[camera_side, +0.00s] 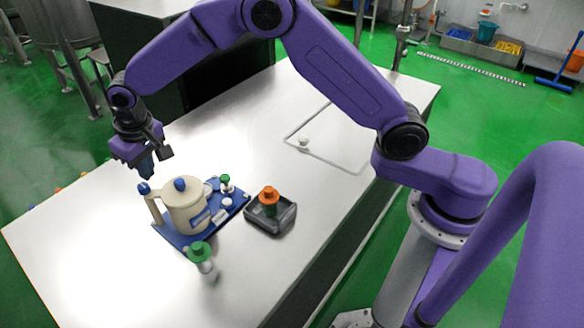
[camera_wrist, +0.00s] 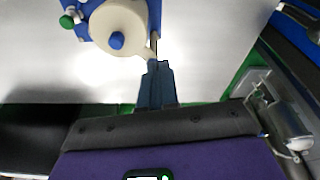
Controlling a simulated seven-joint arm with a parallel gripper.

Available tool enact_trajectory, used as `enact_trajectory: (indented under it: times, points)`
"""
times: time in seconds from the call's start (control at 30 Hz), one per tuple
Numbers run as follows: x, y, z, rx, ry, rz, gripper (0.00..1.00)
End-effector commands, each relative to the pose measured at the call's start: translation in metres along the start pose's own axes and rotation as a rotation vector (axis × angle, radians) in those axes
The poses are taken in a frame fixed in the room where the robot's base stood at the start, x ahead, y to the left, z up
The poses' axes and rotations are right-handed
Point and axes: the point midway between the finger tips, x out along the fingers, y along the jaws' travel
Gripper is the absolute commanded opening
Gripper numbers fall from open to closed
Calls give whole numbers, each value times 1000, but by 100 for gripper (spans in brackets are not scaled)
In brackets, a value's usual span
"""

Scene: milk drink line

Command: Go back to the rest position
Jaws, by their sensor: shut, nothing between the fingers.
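My gripper (camera_side: 146,168) is above the table at the left in the side view, over the handle side of a cream jug (camera_side: 186,208) with a blue lid knob. Its fingers are shut with nothing between them. In the wrist view my gripper (camera_wrist: 157,70) points toward the jug (camera_wrist: 119,27), its fingertips close to the jug's handle. I cannot tell whether they touch it. The jug stands upright on a blue tray (camera_side: 238,204).
A green-capped bottle (camera_side: 203,262) stands in front of the tray; a smaller green-capped one (camera_side: 225,184) stands on it. A grey bin (camera_side: 283,218) holds an orange-capped bottle (camera_side: 269,198). A small white item (camera_side: 303,142) lies farther back. The table's left front is clear.

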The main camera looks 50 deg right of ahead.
Motion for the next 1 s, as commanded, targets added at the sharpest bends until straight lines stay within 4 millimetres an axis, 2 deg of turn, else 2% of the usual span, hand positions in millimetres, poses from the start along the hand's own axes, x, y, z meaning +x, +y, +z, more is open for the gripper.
enact_trajectory:
  times: [0.03,0.2,0.37,0.5,0.8,1.0]
  points:
    - [-14,2,12,-38,-5,-6,0]
    - [-50,9,59,-165,-29,-24,0]
    - [-80,22,109,-286,-51,-41,0]
    - [-103,38,157,-391,-71,-56,0]
    - [-139,85,267,-619,-110,-88,0]
    - [-152,124,339,-766,-135,-109,0]
